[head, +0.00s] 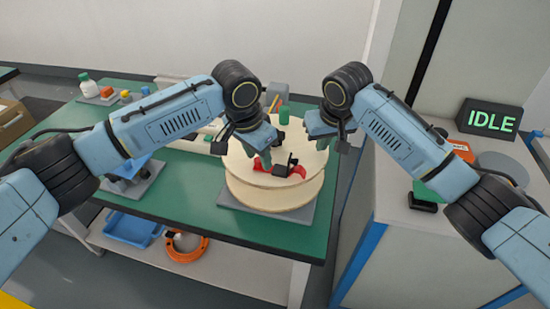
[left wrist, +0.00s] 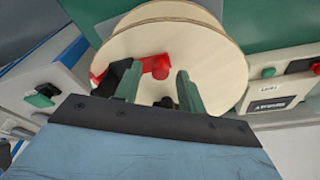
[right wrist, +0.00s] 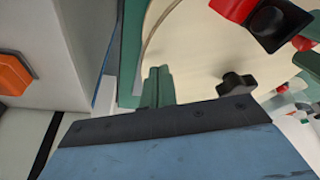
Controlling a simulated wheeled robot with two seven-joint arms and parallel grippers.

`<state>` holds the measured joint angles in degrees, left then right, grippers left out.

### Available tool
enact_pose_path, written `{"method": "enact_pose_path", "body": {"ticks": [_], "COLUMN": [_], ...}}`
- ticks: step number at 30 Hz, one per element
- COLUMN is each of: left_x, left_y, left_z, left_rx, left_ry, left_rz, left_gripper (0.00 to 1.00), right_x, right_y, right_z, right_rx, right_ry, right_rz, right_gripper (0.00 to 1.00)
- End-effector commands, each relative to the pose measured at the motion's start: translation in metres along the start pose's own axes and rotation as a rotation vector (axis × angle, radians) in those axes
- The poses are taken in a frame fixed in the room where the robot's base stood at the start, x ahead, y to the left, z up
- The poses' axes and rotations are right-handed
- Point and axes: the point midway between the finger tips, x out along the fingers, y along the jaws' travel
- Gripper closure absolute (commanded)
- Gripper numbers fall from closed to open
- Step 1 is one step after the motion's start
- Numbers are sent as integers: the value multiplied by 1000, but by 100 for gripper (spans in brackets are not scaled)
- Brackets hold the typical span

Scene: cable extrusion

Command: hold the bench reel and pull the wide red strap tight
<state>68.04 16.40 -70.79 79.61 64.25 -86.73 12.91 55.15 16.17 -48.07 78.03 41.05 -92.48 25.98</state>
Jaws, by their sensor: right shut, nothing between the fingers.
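The bench reel (head: 240,185) has two pale wooden flanges and lies on a grey plate on the green bench; its top also shows in the left wrist view (left wrist: 210,65). The red strap (head: 297,171) crosses its top face, with a black buckle (head: 281,159); it shows in the left wrist view (left wrist: 160,67). A black star knob (right wrist: 237,85) stands on the reel. My left gripper (left wrist: 160,88) is over the reel, fingers apart, with the strap's red end beyond the gap. My right gripper (right wrist: 158,85) is shut and empty near the reel's rim.
A grey cabinet with an IDLE display (head: 490,118) stands at the right. A blue bin (head: 133,229) and an orange coil (head: 186,246) sit on the lower shelf. Small bottles and blocks (head: 105,91) stand at the bench's far left.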

Motion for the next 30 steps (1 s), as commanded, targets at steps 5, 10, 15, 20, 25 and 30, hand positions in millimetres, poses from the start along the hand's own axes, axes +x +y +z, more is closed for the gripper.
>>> {"method": "enact_pose_path", "body": {"ticks": [5,10,15,20,25,30], "left_x": [0,0,0,0,0,0], "left_y": [0,0,0,0,0,0], "left_z": [0,0,0,0,0,0], "left_rx": [0,0,0,0,0,1], "left_ry": [0,0,0,0,0,0], "left_rz": [0,0,0,0,0,1], "left_gripper": [60,60,60,68,90,99], "right_x": [4,7,10,13,14,15], "right_y": [0,0,0,0,0,0], "right_z": [1,2,3,4,5,6], "right_rx": [0,0,0,0,0,0], "right_ry": [-1,-1,0,-2,-5,-7], "right_rz": [0,-1,-1,0,0,0], "right_gripper": [100,100,100,100,100,100]}}
